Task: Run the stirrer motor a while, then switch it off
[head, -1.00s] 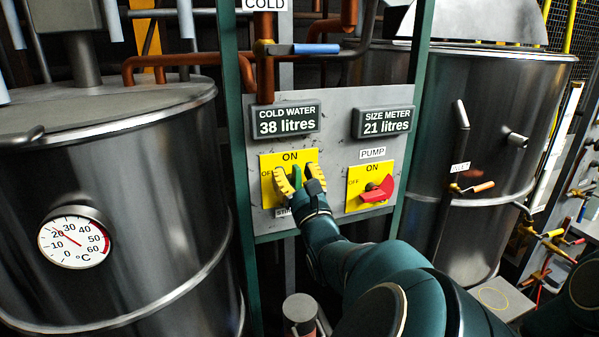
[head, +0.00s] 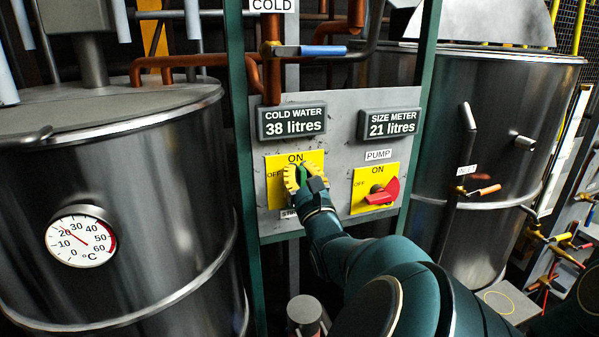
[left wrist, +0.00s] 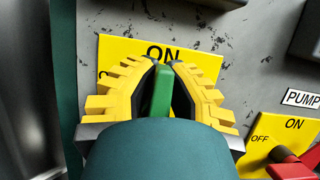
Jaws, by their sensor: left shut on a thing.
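The stirrer switch has a green handle (head: 302,170) on a yellow plate (head: 275,192) marked ON at the top and OFF at the left. Its label below is mostly covered by my gripper. My left gripper (head: 301,175) is shut on the green handle, with yellow toothed fingers on either side. In the left wrist view the green handle (left wrist: 162,90) stands upright between the fingers (left wrist: 163,78), towards ON. My right gripper is not in view.
The pump switch (head: 379,194), with a red handle, sits close to the right on the same grey panel. Steel tanks stand left (head: 150,180) and right (head: 500,120); a dial thermometer (head: 81,240) is on the left one.

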